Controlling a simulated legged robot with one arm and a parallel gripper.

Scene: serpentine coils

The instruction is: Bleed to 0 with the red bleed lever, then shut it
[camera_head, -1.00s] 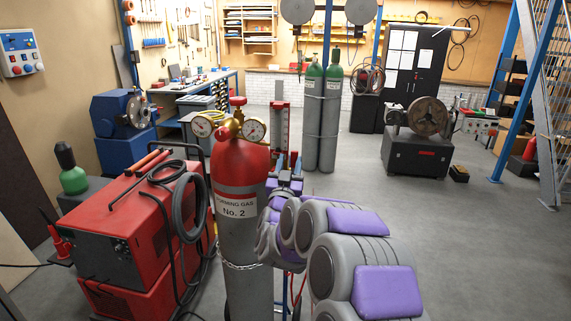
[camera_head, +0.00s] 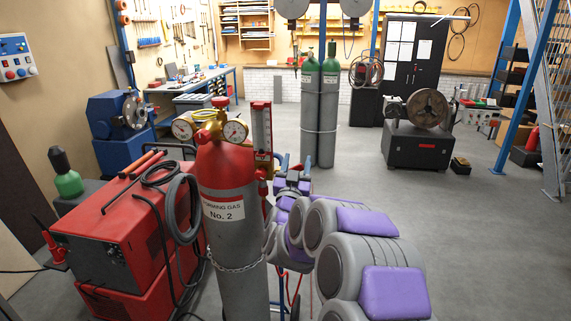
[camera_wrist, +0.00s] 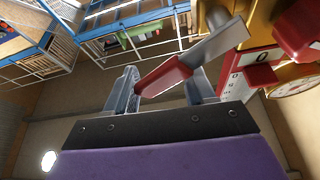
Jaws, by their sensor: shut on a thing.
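The red bleed lever (camera_wrist: 166,76) lies between the two grey fingers of my gripper (camera_wrist: 163,88) in the wrist view. It hangs on a grey metal arm beside the brass fitting, and the gripper is shut on it.
Two round dials (camera_head: 184,129) (camera_head: 235,131) and a red knob (camera_head: 220,102) top the cylinder. A red machine (camera_head: 125,235) with black hoses stands close on the left. Green-topped cylinders (camera_head: 320,110) stand behind. The floor at the right is open.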

